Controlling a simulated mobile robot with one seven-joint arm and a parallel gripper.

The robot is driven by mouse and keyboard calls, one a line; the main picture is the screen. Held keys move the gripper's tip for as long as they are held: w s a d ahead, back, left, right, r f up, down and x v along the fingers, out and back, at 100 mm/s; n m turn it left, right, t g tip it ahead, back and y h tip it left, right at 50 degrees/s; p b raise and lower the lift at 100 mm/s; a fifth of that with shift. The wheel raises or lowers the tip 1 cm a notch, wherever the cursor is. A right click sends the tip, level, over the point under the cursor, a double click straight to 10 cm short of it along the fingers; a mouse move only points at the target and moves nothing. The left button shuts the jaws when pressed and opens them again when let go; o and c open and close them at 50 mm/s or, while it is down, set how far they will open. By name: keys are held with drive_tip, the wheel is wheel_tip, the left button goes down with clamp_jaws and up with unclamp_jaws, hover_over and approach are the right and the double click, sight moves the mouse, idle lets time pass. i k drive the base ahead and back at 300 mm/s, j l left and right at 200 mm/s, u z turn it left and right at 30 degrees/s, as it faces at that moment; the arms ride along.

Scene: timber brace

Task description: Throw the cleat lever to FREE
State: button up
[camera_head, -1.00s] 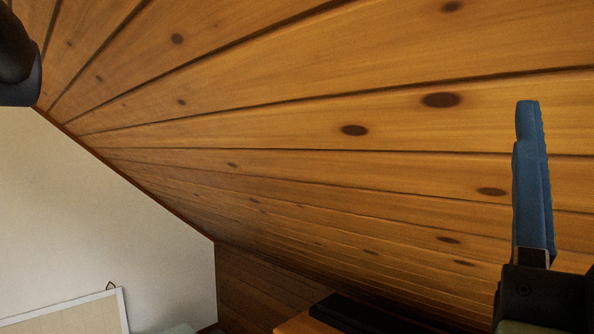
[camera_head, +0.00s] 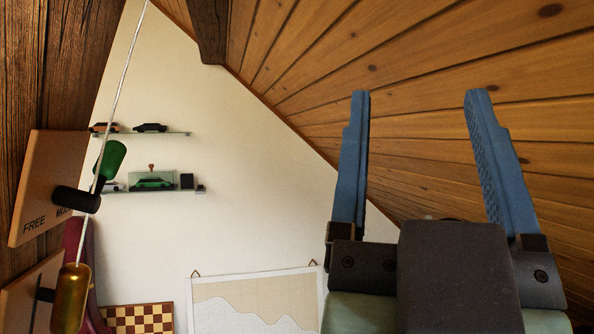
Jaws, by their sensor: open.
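The cleat lever has a green handle (camera_head: 110,165) that tilts up and to the right from a black pivot (camera_head: 76,200). It is mounted on a wooden plate (camera_head: 40,180) at the left, with FREE printed low on the plate and a second, partly hidden word to its right. A pale cord (camera_head: 124,82) runs down past the lever to a brass-coloured weight (camera_head: 70,298). My gripper (camera_head: 418,98) is open and empty at the right, its blue fingers pointing up, well apart from the lever.
A dark timber post (camera_head: 65,70) stands behind the plate. Glass shelves (camera_head: 165,134) with model cars, a checkered board (camera_head: 140,319) and a hanging chart (camera_head: 255,300) are at the wall. The sloped plank ceiling (camera_head: 440,60) is at the right. Open space lies between gripper and lever.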

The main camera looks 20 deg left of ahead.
sight(115, 151)
drive_tip(key=j+u, duration=0.15)
drive_tip(key=u, duration=0.85)
